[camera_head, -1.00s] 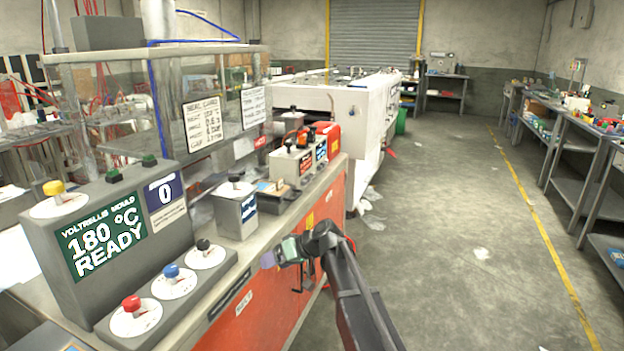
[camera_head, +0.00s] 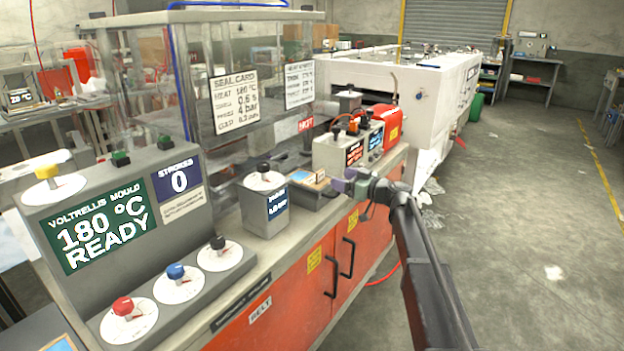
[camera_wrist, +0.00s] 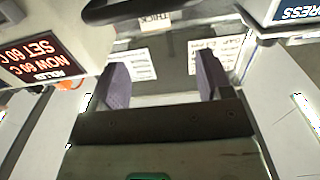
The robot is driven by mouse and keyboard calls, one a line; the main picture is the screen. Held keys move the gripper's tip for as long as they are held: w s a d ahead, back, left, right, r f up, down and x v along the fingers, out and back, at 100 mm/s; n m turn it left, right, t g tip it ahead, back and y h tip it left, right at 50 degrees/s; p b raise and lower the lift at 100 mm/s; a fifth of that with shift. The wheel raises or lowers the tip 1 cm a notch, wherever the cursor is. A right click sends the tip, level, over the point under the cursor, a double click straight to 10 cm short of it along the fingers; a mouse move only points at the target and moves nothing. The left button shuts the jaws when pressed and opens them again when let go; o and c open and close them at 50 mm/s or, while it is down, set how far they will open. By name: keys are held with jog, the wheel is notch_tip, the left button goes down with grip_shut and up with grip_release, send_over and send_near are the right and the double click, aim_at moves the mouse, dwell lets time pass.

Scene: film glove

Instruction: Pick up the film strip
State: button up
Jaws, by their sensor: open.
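I cannot pick out the film strip with certainty in either view. My gripper (camera_head: 345,184) is at the bench's front edge in the head view, close to a small tray (camera_head: 312,181) with a blue and tan top. In the wrist view my gripper (camera_wrist: 163,80) has its two purple fingers spread wide apart, with nothing visible held between them. A grey surface and pale labels show beyond the fingers.
The bench (camera_head: 290,222) has orange doors (camera_head: 309,282) below. A grey dial box (camera_head: 264,206) and a control box (camera_head: 347,150) flank the tray. A dark display (camera_wrist: 42,58) is near my gripper in the wrist view. Clear floor lies right.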

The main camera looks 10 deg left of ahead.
aim_at(321, 171)
jog(key=x, duration=0.9)
jog(key=shift+w+d, duration=0.1)
jog(key=shift+w, duration=0.1)
jog(key=c, duration=1)
